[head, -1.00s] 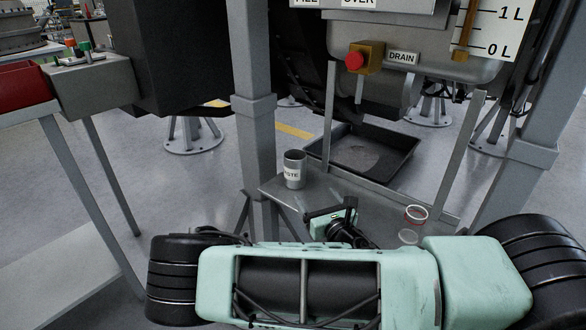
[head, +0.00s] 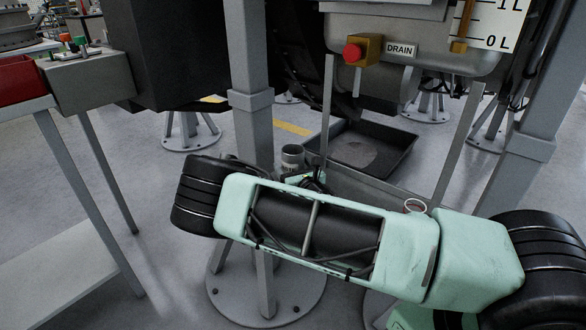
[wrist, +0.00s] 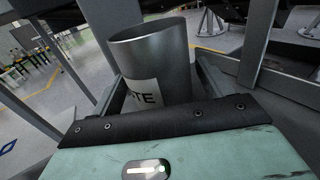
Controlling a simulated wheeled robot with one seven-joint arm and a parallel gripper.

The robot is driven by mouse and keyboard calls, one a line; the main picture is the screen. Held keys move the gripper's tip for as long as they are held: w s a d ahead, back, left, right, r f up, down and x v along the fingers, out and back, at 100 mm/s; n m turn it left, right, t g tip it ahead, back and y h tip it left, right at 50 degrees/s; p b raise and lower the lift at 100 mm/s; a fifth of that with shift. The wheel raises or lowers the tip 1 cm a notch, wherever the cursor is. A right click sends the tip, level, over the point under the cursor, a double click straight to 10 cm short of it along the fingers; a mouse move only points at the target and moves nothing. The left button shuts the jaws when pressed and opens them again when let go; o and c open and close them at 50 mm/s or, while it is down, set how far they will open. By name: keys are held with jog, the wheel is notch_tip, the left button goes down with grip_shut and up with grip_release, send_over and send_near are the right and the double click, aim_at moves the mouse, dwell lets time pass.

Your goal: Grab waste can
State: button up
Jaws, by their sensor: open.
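The waste can (head: 292,153) is a grey metal cylinder with a white label. It stands upright on the small grey shelf, and my arm hides its lower part in the head view. In the wrist view the can (wrist: 155,52) is large and close, with its open rim up and part of its label showing. My gripper (wrist: 163,82) is open, with one finger on each side of the can. I cannot tell whether either finger touches it. In the head view my gripper is mostly hidden behind my arm.
A red-rimmed round container (head: 416,205) is on the right of the shelf (head: 372,186). A black drain tray (head: 395,150) lies behind. A grey post (head: 252,125) stands just left of the can. A red button (head: 352,53) is above.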

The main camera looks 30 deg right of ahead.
jog(key=shift+w+d, duration=0.1)
jog(key=shift+w, duration=0.55)
jog(key=c, duration=1.1)
jog(key=shift+r, duration=0.1)
